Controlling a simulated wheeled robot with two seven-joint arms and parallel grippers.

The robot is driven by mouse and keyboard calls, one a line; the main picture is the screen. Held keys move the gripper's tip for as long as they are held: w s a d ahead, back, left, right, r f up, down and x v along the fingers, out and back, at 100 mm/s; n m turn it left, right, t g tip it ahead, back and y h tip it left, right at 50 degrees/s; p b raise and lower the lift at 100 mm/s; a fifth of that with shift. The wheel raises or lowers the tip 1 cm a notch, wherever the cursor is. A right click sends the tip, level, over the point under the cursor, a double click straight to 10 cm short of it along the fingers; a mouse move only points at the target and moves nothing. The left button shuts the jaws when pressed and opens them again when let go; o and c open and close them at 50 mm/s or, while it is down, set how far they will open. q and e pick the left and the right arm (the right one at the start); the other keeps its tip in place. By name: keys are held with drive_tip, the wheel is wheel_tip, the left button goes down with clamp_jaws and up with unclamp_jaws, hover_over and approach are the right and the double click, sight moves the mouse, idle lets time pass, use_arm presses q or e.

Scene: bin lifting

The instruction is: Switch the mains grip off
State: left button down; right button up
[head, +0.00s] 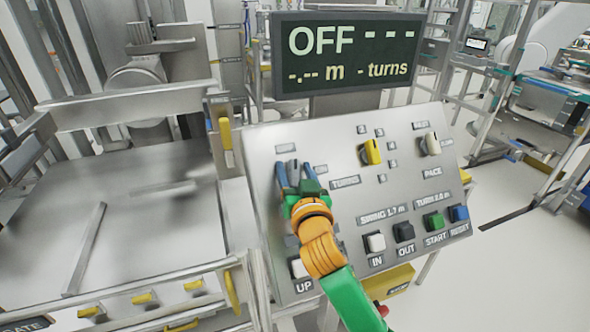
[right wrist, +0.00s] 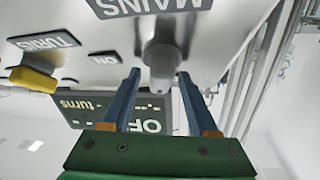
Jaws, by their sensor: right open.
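The mains grip is a grey knob (right wrist: 163,62) on the sloped metal panel (head: 330,215), beside a MAINS label (right wrist: 150,5) in the right wrist view. In the head view the grip (head: 292,166) is partly hidden by my right gripper. My right gripper (head: 295,176) is open, with one blue finger on each side of the grip. In the right wrist view its fingertips (right wrist: 160,82) stand apart, with gaps to the grip. The display (head: 347,52) above the panel reads OFF, with dashes for metres and turns. My left gripper is out of view.
A yellow knob (head: 370,152) and a white PACE knob (head: 430,145) sit to the right on the panel. White (head: 375,243), black (head: 404,232), green (head: 434,221) and blue (head: 459,213) buttons line its lower edge. A metal frame stands at the left.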

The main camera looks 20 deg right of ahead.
drive_tip(key=shift+s, duration=0.15)
drive_tip(key=shift+c, duration=1)
drive_tip(key=shift+r, duration=0.1)
clamp_jaws()
drive_tip(key=n+y+p, duration=0.2)
drive_tip(key=n, duration=0.1)
drive_tip(key=shift+r+p, duration=0.25)
drive_tip(key=shift+p, duration=0.05)
drive_tip(key=shift+f+n, duration=0.1)
drive_tip(key=shift+n, duration=0.3)
drive_tip(key=shift+a+f+y, duration=0.1)
drive_tip(key=shift+f+y, duration=0.05)
drive_tip(key=shift+y, duration=0.25)
drive_tip(key=shift+o, duration=0.4)
unclamp_jaws()
drive_tip(key=shift+o, duration=0.6)
drive_tip(key=shift+f, duration=0.1)
